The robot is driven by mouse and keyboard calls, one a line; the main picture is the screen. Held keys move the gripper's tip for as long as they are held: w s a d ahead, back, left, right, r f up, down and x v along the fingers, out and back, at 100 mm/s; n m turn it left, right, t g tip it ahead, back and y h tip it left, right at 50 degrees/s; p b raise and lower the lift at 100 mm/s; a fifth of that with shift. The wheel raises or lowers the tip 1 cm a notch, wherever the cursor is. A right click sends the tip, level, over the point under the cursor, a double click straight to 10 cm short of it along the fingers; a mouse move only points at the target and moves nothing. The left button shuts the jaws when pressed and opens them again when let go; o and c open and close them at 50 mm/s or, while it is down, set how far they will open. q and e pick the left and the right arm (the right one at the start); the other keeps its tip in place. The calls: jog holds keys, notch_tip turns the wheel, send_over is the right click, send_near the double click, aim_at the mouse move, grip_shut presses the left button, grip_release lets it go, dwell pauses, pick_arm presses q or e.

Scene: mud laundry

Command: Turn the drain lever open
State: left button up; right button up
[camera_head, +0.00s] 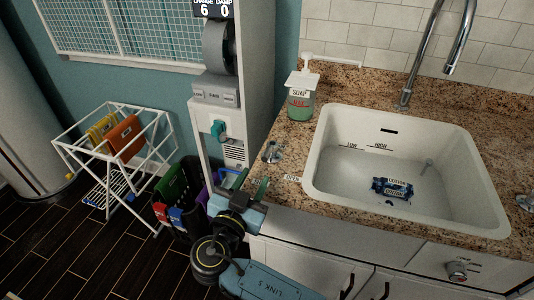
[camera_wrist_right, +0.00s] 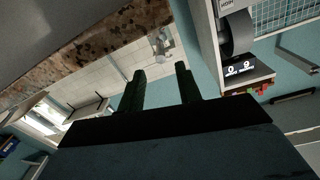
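A small chrome lever (camera_head: 271,152) stands on the granite counter left of the sink (camera_head: 312,150), near a label reading OPEN (camera_head: 292,178). It looks like the drain lever; its exact angle is too small to tell. In the right wrist view a chrome fitting (camera_wrist_right: 163,43), seemingly the same lever, shows beyond my fingertips. My right gripper (camera_head: 252,182) is at the counter's front left edge, below and left of the lever and apart from it. In the right wrist view its two dark fingers (camera_wrist_right: 160,78) are spread with nothing between them. My left gripper is not in view.
A soap bottle (camera_head: 299,103) stands behind the lever. A white machine column (camera_head: 215,125) stands left of the counter, with bins (camera_head: 180,195) and a drying rack (camera_head: 110,150) beyond.

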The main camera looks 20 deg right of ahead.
aim_at(267, 153)
jog(key=x, duration=0.9)
jog(key=shift+w+d+p, duration=0.2)
jog(key=shift+w+p, duration=0.1)
jog(key=shift+p, duration=0.1)
jog(key=shift+c, duration=0.2)
grip_shut()
